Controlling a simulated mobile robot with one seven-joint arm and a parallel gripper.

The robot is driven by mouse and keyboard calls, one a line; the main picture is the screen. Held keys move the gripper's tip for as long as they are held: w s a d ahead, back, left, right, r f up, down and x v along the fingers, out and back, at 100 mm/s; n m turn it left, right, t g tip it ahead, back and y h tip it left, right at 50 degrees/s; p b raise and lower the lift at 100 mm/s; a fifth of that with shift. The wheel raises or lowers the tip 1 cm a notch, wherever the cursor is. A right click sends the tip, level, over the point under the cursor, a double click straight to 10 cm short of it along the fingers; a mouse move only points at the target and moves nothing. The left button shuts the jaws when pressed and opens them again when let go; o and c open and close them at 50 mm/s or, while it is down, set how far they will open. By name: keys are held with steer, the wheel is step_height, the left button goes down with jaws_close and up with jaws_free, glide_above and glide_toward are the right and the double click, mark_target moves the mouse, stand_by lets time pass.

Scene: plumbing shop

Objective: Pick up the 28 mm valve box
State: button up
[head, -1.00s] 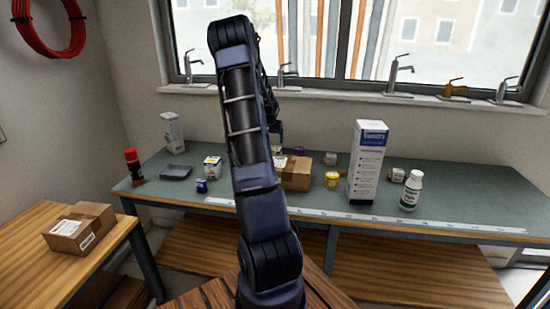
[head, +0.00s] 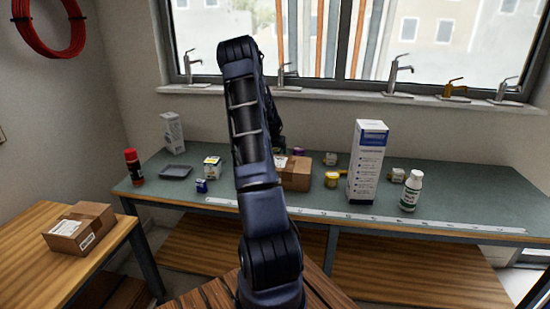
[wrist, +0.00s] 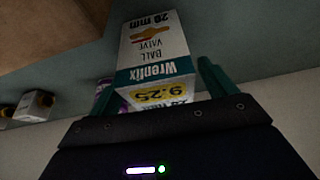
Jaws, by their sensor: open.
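The 28 mm valve box (wrist: 155,45) is white and teal and shows upside down in the wrist view, with "Ball Valve", "28 mm" and "Wrenfix" on its face. My gripper (wrist: 158,74) is open, with one teal finger at each side of the box's near part. I cannot tell whether either finger touches it. In the head view my arm hides the gripper and this box.
A brown carton (head: 296,174) stands close by on the green bench (head: 450,205); it also fills the upper left of the wrist view (wrist: 50,25). A purple item (head: 298,152) and small box (head: 330,158) are near. A tall white box (head: 367,165) stands further right.

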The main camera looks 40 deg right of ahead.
steer(key=shift+w+d+f, duration=0.15)
steer(key=shift+f, duration=0.3)
steer(key=shift+r, duration=0.1)
steer(key=c, duration=1.4)
steer(key=shift+r, duration=0.1)
